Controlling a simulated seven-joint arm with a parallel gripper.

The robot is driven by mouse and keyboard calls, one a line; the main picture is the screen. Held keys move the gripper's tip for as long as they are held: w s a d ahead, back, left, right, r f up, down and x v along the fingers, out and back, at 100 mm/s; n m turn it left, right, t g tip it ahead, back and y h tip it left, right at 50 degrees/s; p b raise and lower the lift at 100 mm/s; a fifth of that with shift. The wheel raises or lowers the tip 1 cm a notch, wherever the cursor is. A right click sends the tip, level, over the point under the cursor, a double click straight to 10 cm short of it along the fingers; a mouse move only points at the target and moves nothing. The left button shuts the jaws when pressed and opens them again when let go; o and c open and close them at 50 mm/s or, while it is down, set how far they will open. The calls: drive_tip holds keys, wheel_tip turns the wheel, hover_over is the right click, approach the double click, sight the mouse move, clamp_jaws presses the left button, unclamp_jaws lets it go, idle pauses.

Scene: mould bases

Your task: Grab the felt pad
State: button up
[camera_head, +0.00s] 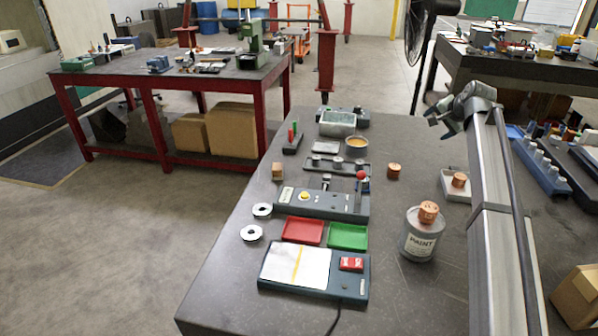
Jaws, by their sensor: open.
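No thing in view is plainly a felt pad. A flat white sheet with a yellow line (297,267) lies on the blue-grey base at the table's near end; I cannot tell whether it is felt. A flat pale grey piece (325,147) lies farther back and is too small to identify. My gripper (438,124) is open and appears empty, raised over the right side of the dark table, apart from both pieces.
The dark table (235,290) holds a red tray (302,230), a green tray (347,237), a control box (318,203) and two white rings at left. A paint can (420,236) with a copper-coloured piece on top stands right.

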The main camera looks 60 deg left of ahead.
drive_tip(key=s+a+f+m+g+h, duration=0.1)
drive_tip(key=s+a+g+h, duration=0.1)
drive_tip(key=s+a, duration=0.65)
drive_tip(key=s+a+m+g+h, duration=0.1)
drive_tip(key=s+a+m, duration=0.1)
drive_tip(key=s+a, duration=0.65)
drive_tip(key=m+g+h, duration=0.2)
drive_tip(key=m+h, duration=0.2)
drive_tip(key=h, duration=0.1)
hover_over(277, 166)
drive_tip(key=f, duration=0.6)
drive_tip(key=shift+d+f, duration=0.25)
drive_tip(key=shift+d, duration=0.05)
drive_tip(key=shift+a+f, duration=0.15)
drive_tip(key=shift+f, duration=1.3)
drive_tip(key=shift+a+f, duration=0.1)
drive_tip(key=shift+f, duration=1.35)
drive_tip(key=shift+c, duration=0.3)
drive_tip(key=c, duration=1.1)
